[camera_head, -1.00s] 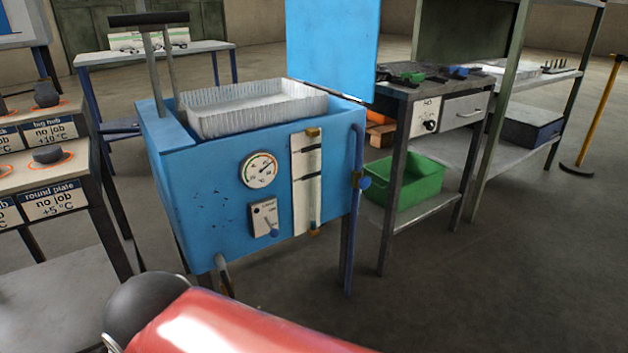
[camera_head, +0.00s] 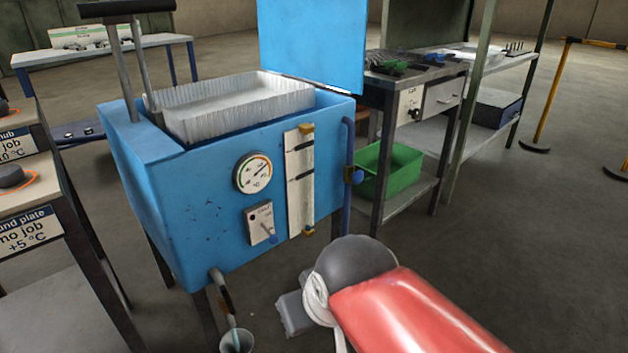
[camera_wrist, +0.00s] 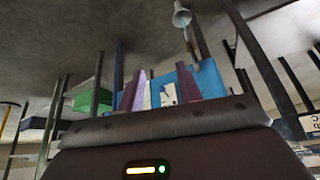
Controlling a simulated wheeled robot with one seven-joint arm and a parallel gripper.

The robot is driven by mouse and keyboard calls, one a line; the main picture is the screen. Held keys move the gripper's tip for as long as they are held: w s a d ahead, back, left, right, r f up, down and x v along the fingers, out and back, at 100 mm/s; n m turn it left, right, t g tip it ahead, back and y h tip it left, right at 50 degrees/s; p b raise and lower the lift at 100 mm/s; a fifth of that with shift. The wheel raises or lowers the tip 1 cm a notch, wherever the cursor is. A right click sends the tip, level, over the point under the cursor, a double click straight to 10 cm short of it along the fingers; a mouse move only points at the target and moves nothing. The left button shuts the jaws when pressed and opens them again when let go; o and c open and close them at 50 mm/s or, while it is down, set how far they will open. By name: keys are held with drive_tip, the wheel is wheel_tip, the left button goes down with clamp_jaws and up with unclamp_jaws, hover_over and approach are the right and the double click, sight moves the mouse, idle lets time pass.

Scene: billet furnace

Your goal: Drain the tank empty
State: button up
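The blue tank (camera_head: 190,205) stands on legs left of centre, with a ribbed white tray-like basket (camera_head: 240,118) in its open top and a raised lid (camera_head: 312,45). Its front has a round dial (camera_head: 253,172), a switch box (camera_head: 262,224) and a level gauge (camera_head: 300,190). A drain pipe (camera_head: 217,276) with a dark band comes from its lower front, above a grey cup (camera_head: 236,341). The wrist view, upside down, shows the pipe (camera_wrist: 199,38) and cup (camera_wrist: 181,17). My gripper (camera_wrist: 160,80) is open and empty, its two fingers apart, facing the tank's front.
A blue pipe with a valve (camera_head: 352,175) runs down the tank's right side. A bench with a green crate (camera_head: 392,170) stands to the right. A labelled rack (camera_head: 35,235) is close on the left.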

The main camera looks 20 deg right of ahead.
idle(0.3)
drive_tip(key=c, duration=0.3)
drive_tip(key=m+y+b, duration=1)
drive_tip(key=m+y, duration=0.7)
drive_tip(key=m, duration=0.4)
hover_over(231, 313)
drive_tip(key=shift+g, duration=0.3)
wheel_tip(231, 313, down, 24)
drive_tip(key=shift+w+f, duration=0.1)
drive_tip(key=shift+w, duration=0.05)
drive_tip(key=shift+c, duration=0.2)
